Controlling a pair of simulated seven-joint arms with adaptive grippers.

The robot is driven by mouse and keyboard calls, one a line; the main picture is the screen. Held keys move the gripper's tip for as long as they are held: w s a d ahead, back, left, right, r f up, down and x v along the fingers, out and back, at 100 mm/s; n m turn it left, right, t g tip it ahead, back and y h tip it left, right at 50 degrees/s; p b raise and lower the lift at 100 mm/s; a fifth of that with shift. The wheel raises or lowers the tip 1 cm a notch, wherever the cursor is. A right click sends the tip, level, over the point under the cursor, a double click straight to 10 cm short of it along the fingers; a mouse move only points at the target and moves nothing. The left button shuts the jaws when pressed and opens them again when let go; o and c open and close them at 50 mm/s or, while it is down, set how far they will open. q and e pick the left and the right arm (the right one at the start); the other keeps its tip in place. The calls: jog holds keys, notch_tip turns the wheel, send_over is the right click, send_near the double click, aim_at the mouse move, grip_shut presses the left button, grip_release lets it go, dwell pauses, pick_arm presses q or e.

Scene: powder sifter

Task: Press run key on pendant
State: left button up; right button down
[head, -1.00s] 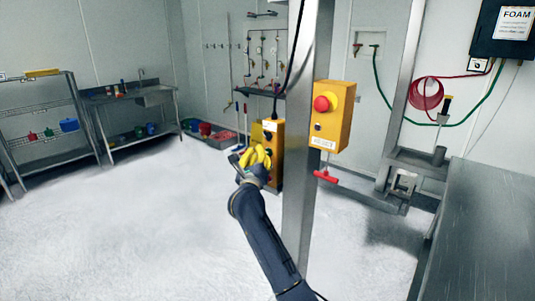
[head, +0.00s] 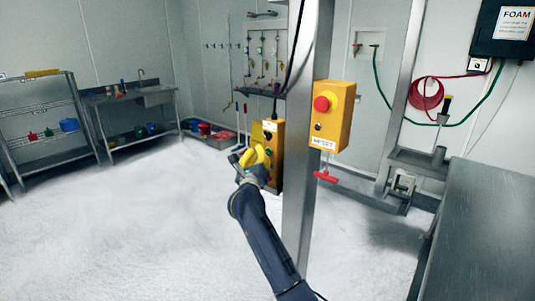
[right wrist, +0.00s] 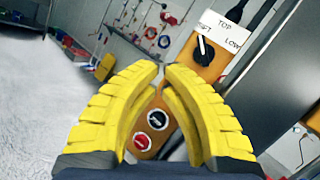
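The yellow-orange pendant box (head: 277,138) hangs by a cable beside the steel post in the head view. In the right wrist view, the pendant (right wrist: 183,75) shows a black selector knob (right wrist: 204,50) with a white label, a black button (right wrist: 157,119) and a red button (right wrist: 141,141). I cannot read which button is the run key. My right gripper (head: 255,153) is in front of the pendant's lower left. In the right wrist view, my right gripper's yellow fingers (right wrist: 163,68) meet or almost meet at the tips, with nothing held. Contact with the pendant cannot be told. My left gripper is out of view.
A steel post (head: 302,190) stands just right of the pendant. A yellow box (head: 332,125) with a red mushroom button is mounted on it, with a red T-handle (head: 326,176) below. A steel table (head: 485,225) is at right. The floor at left is clear.

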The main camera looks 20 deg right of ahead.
jog(key=shift+w+d, duration=0.45)
jog(key=shift+d, duration=0.35)
dwell(1.1)
jog(key=shift+a, duration=0.1)
dwell(0.3)
jog(key=shift+s+a, duration=0.45)
jog(key=shift+a, duration=0.2)
jog(key=shift+a, duration=0.15)
jog(key=a, duration=0.1)
jog(key=s+a, duration=0.2)
jog(key=a, duration=0.1)
jog(key=shift+s, duration=0.25)
dwell(0.8)
